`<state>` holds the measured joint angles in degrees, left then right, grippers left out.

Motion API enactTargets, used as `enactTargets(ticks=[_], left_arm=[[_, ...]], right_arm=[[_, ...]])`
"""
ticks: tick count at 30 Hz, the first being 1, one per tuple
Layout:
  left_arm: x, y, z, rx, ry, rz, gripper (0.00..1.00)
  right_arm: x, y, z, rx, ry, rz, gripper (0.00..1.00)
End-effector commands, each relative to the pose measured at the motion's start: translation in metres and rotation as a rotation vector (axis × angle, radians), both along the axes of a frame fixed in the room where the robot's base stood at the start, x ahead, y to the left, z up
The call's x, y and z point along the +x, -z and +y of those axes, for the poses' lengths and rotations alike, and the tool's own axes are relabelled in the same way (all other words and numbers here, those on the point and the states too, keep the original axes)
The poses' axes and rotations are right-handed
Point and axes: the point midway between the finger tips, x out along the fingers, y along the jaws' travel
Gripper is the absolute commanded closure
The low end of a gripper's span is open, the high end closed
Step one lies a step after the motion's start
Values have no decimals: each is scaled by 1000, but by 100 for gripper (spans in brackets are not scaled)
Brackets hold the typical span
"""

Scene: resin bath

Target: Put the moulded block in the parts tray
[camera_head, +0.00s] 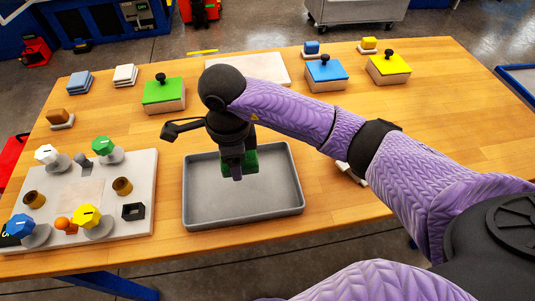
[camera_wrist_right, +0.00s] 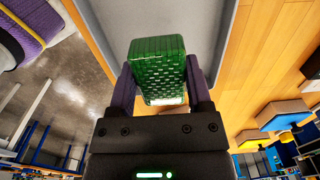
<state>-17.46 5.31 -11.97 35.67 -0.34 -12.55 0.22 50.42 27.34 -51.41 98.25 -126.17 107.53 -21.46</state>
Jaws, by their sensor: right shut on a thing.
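The moulded block (camera_head: 251,160) is green; the right wrist view shows its studded or woven-looking face (camera_wrist_right: 158,68) between two dark fingers. My right gripper (camera_head: 238,168) is shut on it and points down over the grey parts tray (camera_head: 295,185). The tray is shallow, rectangular and empty where I can see its floor. The block appears above the tray floor, but the exact gap is hard to judge. The gripper hides part of the block in the head view. My left gripper is not in view.
A pale fixture board (camera_head: 140,205) with coloured knobs and posts stands left of the tray. Lidded boxes in green (camera_head: 163,95), blue (camera_head: 326,75) and yellow (camera_head: 389,68) stand farther back. A pale flat panel (camera_head: 265,68) lies behind my arm. The wooden table's right side is mostly clear.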

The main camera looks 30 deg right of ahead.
Motion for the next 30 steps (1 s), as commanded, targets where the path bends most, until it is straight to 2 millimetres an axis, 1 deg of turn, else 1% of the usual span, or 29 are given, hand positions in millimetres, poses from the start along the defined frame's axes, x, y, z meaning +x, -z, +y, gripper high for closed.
enactTargets(ticks=[1,3,7,10,12,18,21,22,23,24,27,30], left_arm=[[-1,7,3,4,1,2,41],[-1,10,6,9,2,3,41],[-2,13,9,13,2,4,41],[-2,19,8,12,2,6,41],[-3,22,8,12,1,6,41],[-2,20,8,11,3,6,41],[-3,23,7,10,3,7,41],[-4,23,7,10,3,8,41],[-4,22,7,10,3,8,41],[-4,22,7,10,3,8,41],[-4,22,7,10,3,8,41],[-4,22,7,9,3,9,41]], right_arm=[[-1,18,0,0,1,7,97],[-1,31,0,-1,1,5,97],[0,48,0,0,1,4,97],[-1,68,0,0,2,5,97],[0,78,0,1,2,3,97],[0,76,0,0,1,0,97],[0,79,0,-1,1,0,97],[0,79,0,-1,1,0,34],[0,79,0,-1,1,0,28],[0,78,0,0,1,0,19],[0,78,0,0,1,0,1],[0,78,0,0,1,0,1]])
